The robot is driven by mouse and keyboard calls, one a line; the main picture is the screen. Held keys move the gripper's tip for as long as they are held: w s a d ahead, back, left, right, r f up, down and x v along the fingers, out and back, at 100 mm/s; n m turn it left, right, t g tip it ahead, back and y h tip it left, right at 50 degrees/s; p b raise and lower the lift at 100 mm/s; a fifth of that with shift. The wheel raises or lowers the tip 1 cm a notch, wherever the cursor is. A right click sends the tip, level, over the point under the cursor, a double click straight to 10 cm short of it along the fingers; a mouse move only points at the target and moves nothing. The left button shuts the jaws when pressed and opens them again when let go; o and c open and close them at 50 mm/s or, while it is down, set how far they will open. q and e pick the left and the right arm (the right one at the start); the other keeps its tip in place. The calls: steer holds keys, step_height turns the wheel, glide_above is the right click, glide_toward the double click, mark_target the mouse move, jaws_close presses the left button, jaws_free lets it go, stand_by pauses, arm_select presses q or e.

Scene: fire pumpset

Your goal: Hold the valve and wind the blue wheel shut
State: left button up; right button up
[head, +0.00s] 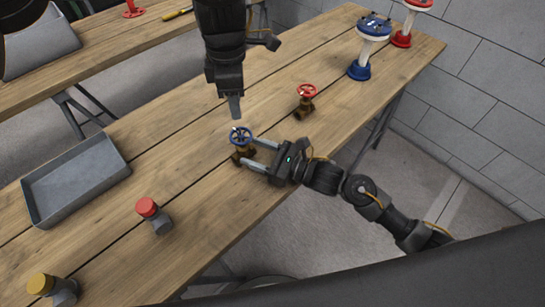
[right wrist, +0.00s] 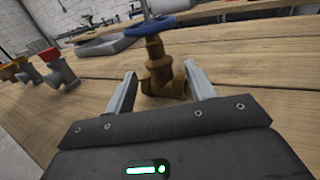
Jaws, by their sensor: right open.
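A brass valve with a blue wheel (head: 241,136) stands upright on the wooden table. Its brass body (head: 243,153) is partly hidden by the wheel in the head view. My right gripper (head: 254,153) is open, low beside the valve, with its fingers reaching toward either side of the body. In the right wrist view the brass body (right wrist: 159,75) stands between and just beyond the fingertips, under the blue wheel (right wrist: 150,26). My left gripper (head: 236,115) points down just above and behind the blue wheel; its fingers look close together, but I cannot tell whether they are shut.
A red-wheeled valve (head: 306,98) stands to the right. A grey tray (head: 76,182), a red-capped fitting (head: 153,215) and a yellow-capped fitting (head: 52,288) are to the left. Blue (head: 371,45) and red (head: 408,22) stands are at the far right end.

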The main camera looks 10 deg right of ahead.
mark_target(248, 150)
steer(key=shift+x, duration=2.1)
jaws_close()
